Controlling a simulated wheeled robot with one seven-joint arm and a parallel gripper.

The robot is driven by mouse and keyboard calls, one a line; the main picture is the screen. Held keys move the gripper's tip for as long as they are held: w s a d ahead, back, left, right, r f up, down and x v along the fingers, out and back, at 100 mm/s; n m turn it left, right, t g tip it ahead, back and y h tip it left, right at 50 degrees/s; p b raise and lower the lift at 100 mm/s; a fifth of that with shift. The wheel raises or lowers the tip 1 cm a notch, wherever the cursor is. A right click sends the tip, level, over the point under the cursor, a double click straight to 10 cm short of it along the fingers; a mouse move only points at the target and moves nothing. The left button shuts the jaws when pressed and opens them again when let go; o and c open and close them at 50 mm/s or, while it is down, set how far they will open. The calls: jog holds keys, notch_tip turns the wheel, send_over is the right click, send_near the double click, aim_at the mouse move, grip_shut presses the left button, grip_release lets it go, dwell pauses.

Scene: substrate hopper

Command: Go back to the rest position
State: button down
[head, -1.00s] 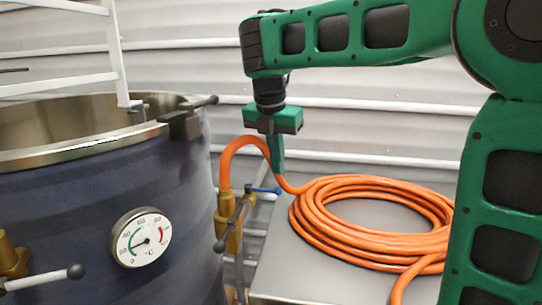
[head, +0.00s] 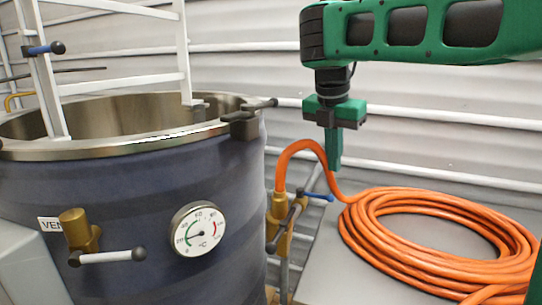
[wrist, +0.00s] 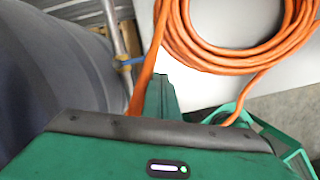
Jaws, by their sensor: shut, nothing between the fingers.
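My gripper (head: 334,163) is shut and empty, pointing down at the end of my green arm in the head view. It hangs in front of the corrugated wall, close to the orange hose where the hose bends down to the brass valve. From the head view I cannot tell whether it touches the hose. In the wrist view the green fingers (wrist: 161,92) are together, with the orange hose (wrist: 146,75) running just left of them.
A dark blue vessel (head: 130,210) with a steel rim, a dial thermometer (head: 199,229) and a valve handle (head: 110,256) stands at left. A white ladder (head: 125,85) rises from it. The coiled orange hose (head: 440,205) lies on a grey metal top (head: 350,265). A brass valve (head: 279,215) stands between.

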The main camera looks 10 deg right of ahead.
jog(key=s+d+f+m+g, duration=0.1)
jog(key=s+d+f+m, duration=0.3)
jog(key=s+d+m, duration=0.3)
jog(key=s+d+f+m, duration=0.4)
jog(key=s+d+m, duration=0.2)
jog(key=d+m, duration=0.35)
jog(key=s+f+m, duration=0.4)
jog(key=s+m, duration=0.1)
jog(key=s+d+f+m+y, duration=0.1)
jog(key=s+f+m, duration=0.2)
jog(key=s+m, duration=0.2)
jog(key=s+d+f+m+y, duration=0.1)
jog(key=s+f+m, duration=0.3)
jog(key=s+m, duration=0.2)
jog(key=shift+s+f+g, duration=0.3)
jog(key=shift+s+g, duration=0.05)
jog(key=shift+g, duration=0.05)
jog(key=shift+w+f, duration=0.35)
jog(key=shift+w, duration=0.45)
jog(key=shift+s+r, duration=0.1)
